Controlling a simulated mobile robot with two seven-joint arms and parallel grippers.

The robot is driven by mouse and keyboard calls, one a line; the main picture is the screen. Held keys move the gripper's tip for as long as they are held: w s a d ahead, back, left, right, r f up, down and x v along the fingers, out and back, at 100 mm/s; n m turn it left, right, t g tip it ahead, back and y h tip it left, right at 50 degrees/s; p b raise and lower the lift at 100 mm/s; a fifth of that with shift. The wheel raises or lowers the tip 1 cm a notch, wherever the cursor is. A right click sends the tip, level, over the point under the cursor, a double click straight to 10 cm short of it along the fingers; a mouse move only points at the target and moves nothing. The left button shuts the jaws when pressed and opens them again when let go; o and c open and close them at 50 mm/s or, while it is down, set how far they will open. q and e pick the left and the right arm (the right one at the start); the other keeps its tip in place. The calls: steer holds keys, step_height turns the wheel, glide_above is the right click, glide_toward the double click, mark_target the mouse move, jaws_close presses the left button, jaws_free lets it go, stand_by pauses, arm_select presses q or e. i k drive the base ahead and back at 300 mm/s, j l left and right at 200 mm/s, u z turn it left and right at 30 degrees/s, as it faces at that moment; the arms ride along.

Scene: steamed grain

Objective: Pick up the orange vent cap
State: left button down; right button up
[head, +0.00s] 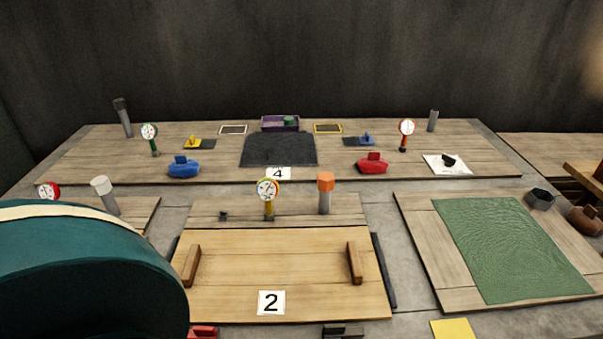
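The orange vent cap (326,181) sits on top of an upright grey post at the back right of the lid station marked 2. It is to the right of a yellow-rimmed gauge (267,190). The cap and post are fully visible and nothing touches them. Neither of my grippers shows in the head view.
A large teal rounded shape with a cream band (80,270) blocks the lower left. A wooden lid (270,262) with two bar handles lies in front of the cap. A green mat (515,245) lies at right. Behind are a blue knob (183,169) and a red knob (372,166).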

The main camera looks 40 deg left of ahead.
mark_target(325, 180)
steer(key=u, duration=1.05)
